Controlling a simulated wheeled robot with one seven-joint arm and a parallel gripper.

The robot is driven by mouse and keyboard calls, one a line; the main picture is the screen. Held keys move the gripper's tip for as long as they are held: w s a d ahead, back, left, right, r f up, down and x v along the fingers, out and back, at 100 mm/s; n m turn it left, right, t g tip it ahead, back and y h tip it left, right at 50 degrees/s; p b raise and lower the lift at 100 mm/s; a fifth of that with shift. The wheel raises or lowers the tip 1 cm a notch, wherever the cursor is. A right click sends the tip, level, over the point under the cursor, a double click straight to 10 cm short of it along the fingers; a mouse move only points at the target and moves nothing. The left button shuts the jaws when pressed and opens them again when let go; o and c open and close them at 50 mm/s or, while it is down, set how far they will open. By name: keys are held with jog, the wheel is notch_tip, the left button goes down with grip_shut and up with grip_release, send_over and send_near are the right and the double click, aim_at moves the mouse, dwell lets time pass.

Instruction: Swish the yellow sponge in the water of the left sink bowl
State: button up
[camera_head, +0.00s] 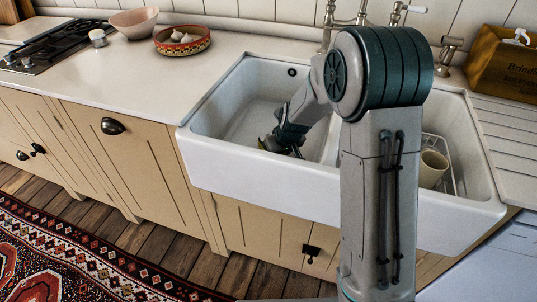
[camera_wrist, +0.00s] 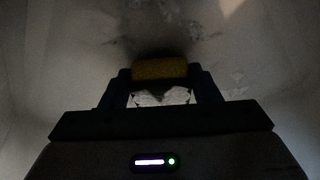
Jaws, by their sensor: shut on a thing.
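The white double sink stands in the counter, and its left bowl (camera_head: 243,112) is in the middle of the head view. My gripper (camera_head: 292,148) reaches down into this bowl, with my arm hiding part of the sink. In the wrist view my gripper (camera_wrist: 160,84) is shut on the yellow sponge (camera_wrist: 160,69), which sits between the two fingertips. The sponge is close to the bowl's pale, patchy floor; the view is dark, and I cannot tell whether it touches. The water surface is hard to make out.
The right bowl (camera_head: 463,140) holds a cream mug (camera_head: 432,168) and a wire rack. A faucet (camera_head: 328,22) stands behind the sink, partly hidden by my arm. A wooden box (camera_head: 503,62) is at the back right. A patterned bowl (camera_head: 182,41) sits on the left counter.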

jog(key=d, duration=0.1)
jog(key=s+d+b, duration=0.1)
jog(key=d, duration=0.1)
jog(key=shift+f+b, duration=0.15)
jog(key=shift+b, duration=0.15)
jog(key=shift+w+a+r+p, duration=0.15)
jog(key=shift+a+r+p, duration=0.1)
jog(key=shift+a+p, duration=0.25)
jog(key=w+a, duration=0.1)
jog(key=a, duration=0.1)
jog(key=w+a+p, duration=0.1)
jog(key=a, duration=0.2)
jog(key=w+a, duration=0.1)
jog(key=a, duration=0.2)
jog(key=shift+a+p, duration=0.15)
jog(key=shift+p, duration=0.25)
jog(key=d, duration=0.1)
jog(key=s+d+b, duration=0.1)
jog(key=d, duration=0.1)
jog(key=d+b, duration=0.1)
jog(key=d, duration=0.1)
jog(key=shift+s+d+f, duration=0.1)
jog(key=shift+s+f, duration=0.1)
jog(key=shift+s, duration=0.2)
notch_tip(320, 180, up, 22)
jog(key=p, duration=1.3)
jog(key=shift+f, duration=0.25)
